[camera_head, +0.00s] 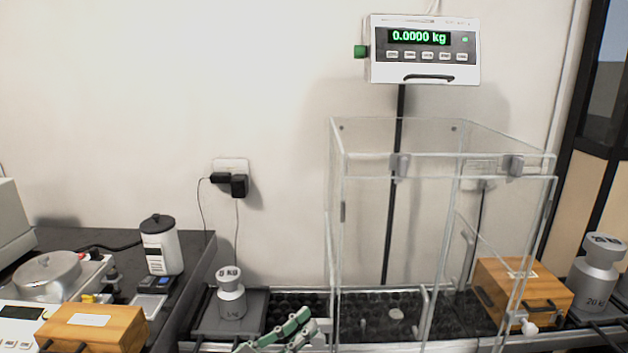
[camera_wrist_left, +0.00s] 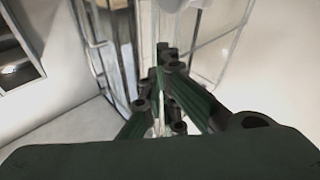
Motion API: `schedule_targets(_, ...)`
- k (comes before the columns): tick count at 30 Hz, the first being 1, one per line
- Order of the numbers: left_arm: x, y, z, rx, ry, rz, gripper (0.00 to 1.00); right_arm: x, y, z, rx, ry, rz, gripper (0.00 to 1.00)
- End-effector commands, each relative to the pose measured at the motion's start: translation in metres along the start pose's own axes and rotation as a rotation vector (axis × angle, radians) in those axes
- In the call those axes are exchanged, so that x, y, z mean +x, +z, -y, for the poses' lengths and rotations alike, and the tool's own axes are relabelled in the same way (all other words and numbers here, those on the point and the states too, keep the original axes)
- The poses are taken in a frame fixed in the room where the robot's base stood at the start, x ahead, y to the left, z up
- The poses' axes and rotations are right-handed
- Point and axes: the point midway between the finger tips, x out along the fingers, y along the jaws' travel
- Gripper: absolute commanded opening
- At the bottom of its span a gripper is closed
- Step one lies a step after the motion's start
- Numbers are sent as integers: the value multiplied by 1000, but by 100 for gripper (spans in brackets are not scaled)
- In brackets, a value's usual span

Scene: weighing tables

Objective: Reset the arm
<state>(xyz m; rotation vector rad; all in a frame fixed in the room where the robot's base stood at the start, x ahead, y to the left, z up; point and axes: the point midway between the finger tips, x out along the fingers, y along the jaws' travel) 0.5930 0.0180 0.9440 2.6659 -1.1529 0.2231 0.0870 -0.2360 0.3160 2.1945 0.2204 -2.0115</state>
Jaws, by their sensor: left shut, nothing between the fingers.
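My left gripper (camera_head: 290,330) shows at the bottom middle of the head view, with green and grey fingers. It is shut and empty, in front of the black mat and just left of the clear glass enclosure (camera_head: 385,230). In the left wrist view, the shut fingers (camera_wrist_left: 165,85) point toward clear panels with pale frames (camera_wrist_left: 110,50). I cannot tell whether they touch the panels. My right gripper is in neither view.
A metal weight (camera_head: 231,295) stands left of my left gripper. A wooden box (camera_head: 545,300) and a 20 kg weight (camera_head: 597,275) are at the right. The display (camera_head: 422,60) reads 0.0000 kg. Another wooden box (camera_head: 95,335) and a grey-white container (camera_head: 161,250) are at the left.

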Motion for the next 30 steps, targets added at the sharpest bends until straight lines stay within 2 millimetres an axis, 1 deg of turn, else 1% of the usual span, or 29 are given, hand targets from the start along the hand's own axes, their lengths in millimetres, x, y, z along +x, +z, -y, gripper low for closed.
schedule_targets(1, -8, 12, 0, -9, -83, 41, 0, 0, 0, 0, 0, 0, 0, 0)
schedule_targets(2, -14, 19, 3, -8, -133, 73, 0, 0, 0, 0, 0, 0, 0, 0)
schedule_targets(5, -40, 42, 12, -7, -291, 197, 0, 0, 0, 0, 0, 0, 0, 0)
schedule_targets(8, -79, 67, 17, -14, -430, 352, 0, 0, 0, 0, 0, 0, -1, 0)
schedule_targets(9, -98, 77, 18, -19, -481, 421, 0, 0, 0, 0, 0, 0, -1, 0)
schedule_targets(11, -130, 91, 16, -29, -548, 532, 0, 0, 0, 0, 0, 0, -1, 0)
schedule_targets(12, -152, 100, 14, -37, -587, 608, 0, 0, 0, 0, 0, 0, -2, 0)
schedule_targets(14, -187, 111, 8, -51, -636, 723, 0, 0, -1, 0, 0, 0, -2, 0)
schedule_targets(15, -208, 117, 3, -60, -659, 792, 0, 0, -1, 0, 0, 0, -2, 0)
schedule_targets(18, -254, 127, -11, -84, -697, 944, 0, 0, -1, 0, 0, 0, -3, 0)
schedule_targets(20, -277, 130, -19, -99, -711, 1019, 0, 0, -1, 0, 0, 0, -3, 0)
schedule_targets(21, -292, 132, -25, -108, -718, 1066, 0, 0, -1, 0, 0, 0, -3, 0)
schedule_targets(24, -324, 134, -39, -132, -728, 1167, 0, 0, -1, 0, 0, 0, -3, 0)
schedule_targets(30, -378, 132, -69, -179, -731, 1344, 0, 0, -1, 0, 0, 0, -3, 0)
